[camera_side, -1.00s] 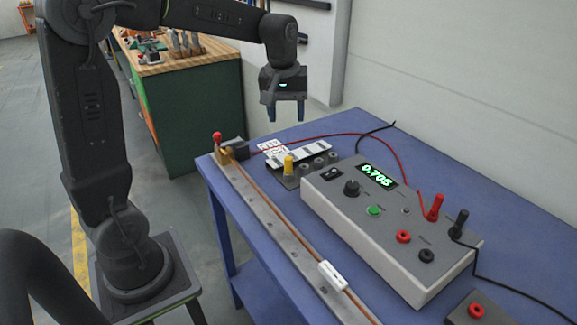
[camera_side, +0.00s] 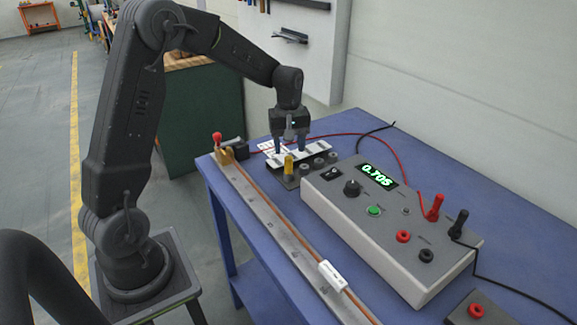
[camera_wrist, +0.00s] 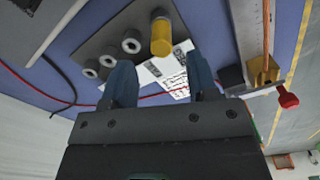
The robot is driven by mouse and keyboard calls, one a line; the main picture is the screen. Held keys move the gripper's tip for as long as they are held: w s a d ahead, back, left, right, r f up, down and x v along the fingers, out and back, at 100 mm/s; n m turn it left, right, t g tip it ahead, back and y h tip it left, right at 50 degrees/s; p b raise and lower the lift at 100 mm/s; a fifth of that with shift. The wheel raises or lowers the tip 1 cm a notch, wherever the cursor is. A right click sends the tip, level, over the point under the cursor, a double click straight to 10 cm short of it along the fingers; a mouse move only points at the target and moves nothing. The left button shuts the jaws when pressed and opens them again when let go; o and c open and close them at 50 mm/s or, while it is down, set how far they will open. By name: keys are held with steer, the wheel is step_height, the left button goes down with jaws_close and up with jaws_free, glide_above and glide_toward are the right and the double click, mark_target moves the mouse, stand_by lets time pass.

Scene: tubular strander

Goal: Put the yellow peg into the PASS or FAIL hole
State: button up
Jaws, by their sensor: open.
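The yellow peg (camera_side: 289,165) stands upright at the left end of a dark block (camera_side: 291,181) in the side view. It also shows in the wrist view (camera_wrist: 161,36), beyond my fingertips. Several round grey sockets (camera_side: 319,163) sit in a row beside it; in the wrist view three open sockets (camera_wrist: 131,42) show on the plate. I cannot read PASS or FAIL labels on them. My gripper (camera_side: 290,151) points down with its jaws open and empty, above and just behind the peg. In the wrist view its two blue fingers (camera_wrist: 163,75) are apart.
White printed cards (camera_side: 272,147) lie behind the block. A grey meter box (camera_side: 385,225) with a lit display stands to the right. A long metal rail (camera_side: 270,220) with a copper rod runs along the left. A red cable (camera_side: 385,147) crosses the table behind.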

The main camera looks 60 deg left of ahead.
mark_target(289, 157)
step_height(289, 157, down, 5)
steer(key=shift+s, duration=0.1)
steer(key=shift+c, duration=0.2)
jaws_close()
stand_by(0.4)
steer(key=r, duration=0.9)
steer(key=shift+w+r, duration=0.3)
steer(key=shift+r, duration=0.1)
steer(key=w, duration=1.5)
steer(key=shift+w+f, duration=0.15)
